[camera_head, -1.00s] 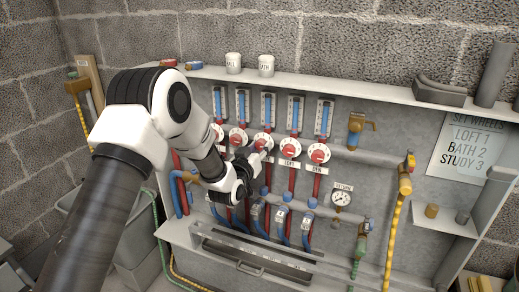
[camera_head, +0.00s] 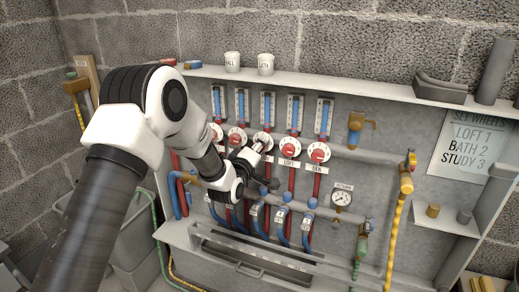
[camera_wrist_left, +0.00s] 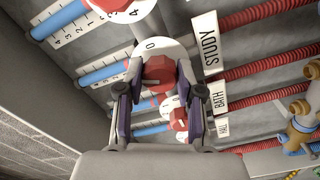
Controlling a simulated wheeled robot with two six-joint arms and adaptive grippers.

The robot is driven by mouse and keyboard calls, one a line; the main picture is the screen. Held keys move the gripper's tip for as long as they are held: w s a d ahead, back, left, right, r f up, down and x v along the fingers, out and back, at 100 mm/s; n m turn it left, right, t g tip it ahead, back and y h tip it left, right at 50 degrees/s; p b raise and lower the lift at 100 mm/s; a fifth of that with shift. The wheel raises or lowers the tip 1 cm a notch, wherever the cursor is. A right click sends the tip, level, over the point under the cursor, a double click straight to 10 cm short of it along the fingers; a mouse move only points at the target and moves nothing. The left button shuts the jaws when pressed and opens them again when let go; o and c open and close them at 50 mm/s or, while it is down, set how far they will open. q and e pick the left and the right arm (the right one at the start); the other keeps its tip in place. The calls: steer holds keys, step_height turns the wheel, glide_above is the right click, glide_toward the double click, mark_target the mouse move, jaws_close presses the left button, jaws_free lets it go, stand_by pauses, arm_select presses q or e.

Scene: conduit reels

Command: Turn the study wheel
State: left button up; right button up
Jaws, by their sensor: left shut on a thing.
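The study wheel (camera_wrist_left: 158,73) is a red faceted knob on a white dial plate, with a "STUDY" label (camera_wrist_left: 207,42) beside it. A "0" shows on its dial plate in the wrist view; the other marks there are hidden. My left gripper (camera_wrist_left: 152,78) is shut on this wheel, one finger on each side. In the head view the wheel's white dial (camera_head: 262,140) is the middle one of the row, and my left gripper (camera_head: 260,150) reaches it from lower left, partly covering it. My right gripper is not in view.
A bath wheel (camera_wrist_left: 179,119) sits close beside my fingers. The loft wheel (camera_head: 290,149) and den wheel (camera_head: 319,153) are to the right in the head view. A sign (camera_head: 466,147) reads "SET WHEELS, LOFT 1, BATH 2, STUDY 3". A shelf (camera_head: 340,84) runs above the gauges.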

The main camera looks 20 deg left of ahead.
arm_select(q)
steer(key=n+b, duration=0.2)
steer(key=n, duration=1.1)
steer(key=shift+r+n, duration=0.1)
steer(key=shift+n, duration=0.2)
stand_by(0.4)
steer(key=o, duration=1.2)
steer(key=shift+c, duration=0.2)
steer(key=shift+s, duration=0.1)
steer(key=s, duration=1.2)
steer(key=shift+d, duration=0.15)
